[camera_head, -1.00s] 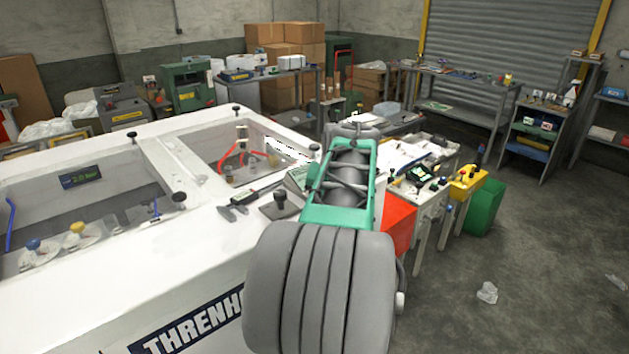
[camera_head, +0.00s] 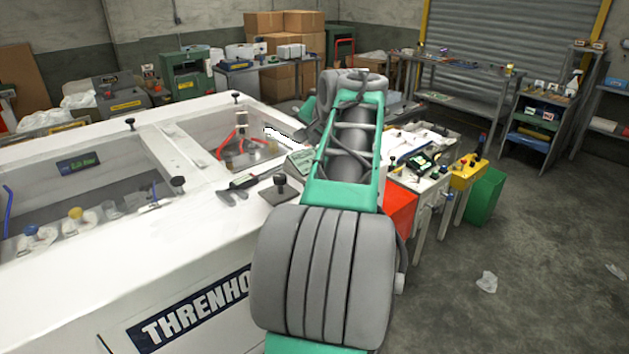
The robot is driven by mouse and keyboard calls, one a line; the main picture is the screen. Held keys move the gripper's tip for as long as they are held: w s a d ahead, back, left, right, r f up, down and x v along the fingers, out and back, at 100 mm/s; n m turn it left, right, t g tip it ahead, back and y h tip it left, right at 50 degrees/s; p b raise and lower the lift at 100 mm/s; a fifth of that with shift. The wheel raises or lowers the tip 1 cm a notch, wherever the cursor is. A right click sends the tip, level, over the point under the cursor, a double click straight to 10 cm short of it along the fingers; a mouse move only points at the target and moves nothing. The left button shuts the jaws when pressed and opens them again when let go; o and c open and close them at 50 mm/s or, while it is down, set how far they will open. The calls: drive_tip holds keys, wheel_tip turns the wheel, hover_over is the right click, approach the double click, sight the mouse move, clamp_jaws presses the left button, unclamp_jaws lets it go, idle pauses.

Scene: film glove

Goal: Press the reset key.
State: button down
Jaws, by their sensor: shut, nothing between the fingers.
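I cannot make out which part is the reset key. The large white machine (camera_head: 200,230) fills the left, with THRENHO... lettering on its front. On its near right top stands a black knob on a dark square plate (camera_head: 281,192). A small greenish panel (camera_head: 299,161) lies behind it, partly covered by my arm; its markings are too small to read. My green and grey arm reaches away over the machine's right edge. My gripper does not show; the arm's far links hide whatever lies beyond them.
A dark hand tool (camera_head: 252,181) lies on the machine top. Sunken windowed bays (camera_head: 80,200) hold coloured knobs. Right of my arm are a red box (camera_head: 399,214), a cluttered bench (camera_head: 425,182), a yellow control box (camera_head: 467,172) and a green bin (camera_head: 486,197). The floor at right is mostly clear.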

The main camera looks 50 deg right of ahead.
wheel_tip(320, 180, down, 5)
drive_tip(key=b, duration=0.3)
drive_tip(key=shift+b, duration=0.3)
drive_tip(key=shift+f+b, duration=0.45)
drive_tip(key=shift+f, duration=0.35)
drive_tip(key=shift+f, duration=0.1)
idle(0.8)
drive_tip(key=shift+f, duration=0.35)
drive_tip(key=shift+f+b, duration=0.45)
drive_tip(key=shift+b, duration=0.1)
idle(0.6)
drive_tip(key=shift+r+p, duration=0.85)
drive_tip(key=shift+r, duration=0.05)
